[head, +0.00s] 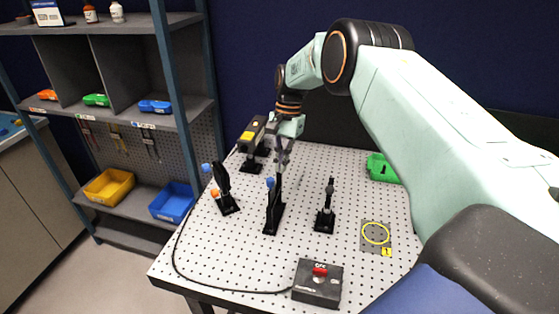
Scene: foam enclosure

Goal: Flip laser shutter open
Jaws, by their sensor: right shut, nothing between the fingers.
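The laser (252,135) is a dark box with a yellow label at the back left of the perforated board. In front of it are two black mounts with blue knobs: a left one (222,180), which also has an orange knob, and a middle one (273,210). I cannot tell for sure which of them is the shutter. My right gripper (281,160) points down beside the laser, behind the top of the middle mount. It is shut and empty; its fingertips are partly hidden, and contact is unclear. My left gripper is not in view.
A slim black post (325,210) stands right of the middle mount. A control box (318,283) with a red switch and a cable sits at the front. A yellow ring (376,233) and green tray (381,168) are at right. A shelf rack (165,60) stands left.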

